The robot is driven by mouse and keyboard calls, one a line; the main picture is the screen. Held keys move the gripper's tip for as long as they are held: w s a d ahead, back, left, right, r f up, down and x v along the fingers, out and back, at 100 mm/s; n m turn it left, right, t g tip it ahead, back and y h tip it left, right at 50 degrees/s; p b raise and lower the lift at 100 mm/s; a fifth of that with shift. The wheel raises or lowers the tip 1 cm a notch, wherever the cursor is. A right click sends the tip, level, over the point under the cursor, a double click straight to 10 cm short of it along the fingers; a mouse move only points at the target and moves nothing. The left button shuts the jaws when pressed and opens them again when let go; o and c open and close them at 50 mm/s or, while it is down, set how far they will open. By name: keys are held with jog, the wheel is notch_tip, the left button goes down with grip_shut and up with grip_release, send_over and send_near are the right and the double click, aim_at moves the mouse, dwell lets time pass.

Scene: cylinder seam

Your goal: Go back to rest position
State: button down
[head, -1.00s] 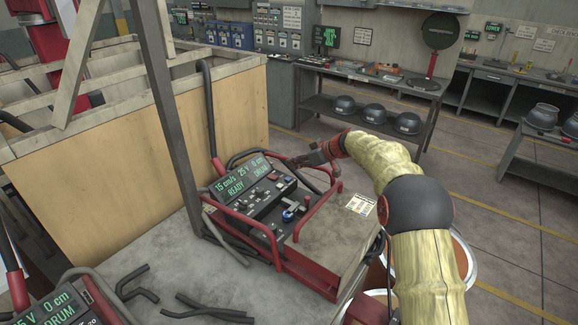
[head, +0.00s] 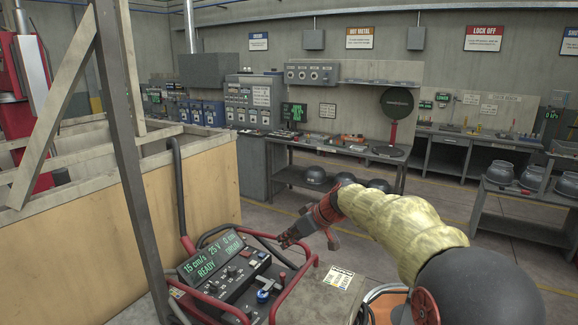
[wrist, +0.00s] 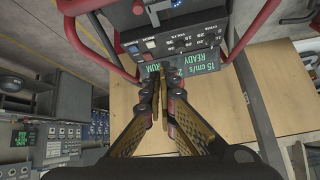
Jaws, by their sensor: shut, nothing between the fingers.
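My gripper (head: 283,243) is shut and empty. In the head view it is at the end of my arm, which reaches in from the lower right, just above the red-framed control box (head: 232,272). The box has a green display reading 15 cm/s, 25 V and READY, with knobs and a blue-topped control below. In the wrist view my gripper (wrist: 160,80) has its fingertips together, pointing toward the panel and its display (wrist: 195,65). I cannot tell the exact gap between the fingertips and the panel.
A wooden-walled crate (head: 185,190) and a grey post (head: 130,170) stand to the left. Workbenches line the back, one holding a round dark disc (head: 397,102). The floor between the benches is open.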

jog(key=s+d+m+h+b, duration=0.15)
jog(key=s+d, duration=0.35)
jog(key=s, duration=0.6)
jog(key=s+d+m+h+b, duration=0.1)
jog(key=s+d+m+h, duration=0.3)
jog(key=s, duration=0.7)
jog(key=s+d+m+y+b, duration=0.1)
jog(key=s+d, duration=0.5)
jog(key=s, duration=0.6)
jog(key=s+d+f+m+h+b, duration=0.1)
jog(key=s+d+f, duration=0.4)
jog(key=s, duration=0.6)
jog(key=shift+f+m+t+h, duration=0.3)
jog(key=shift+f+m+h, duration=0.25)
jog(key=shift+m+h, duration=0.25)
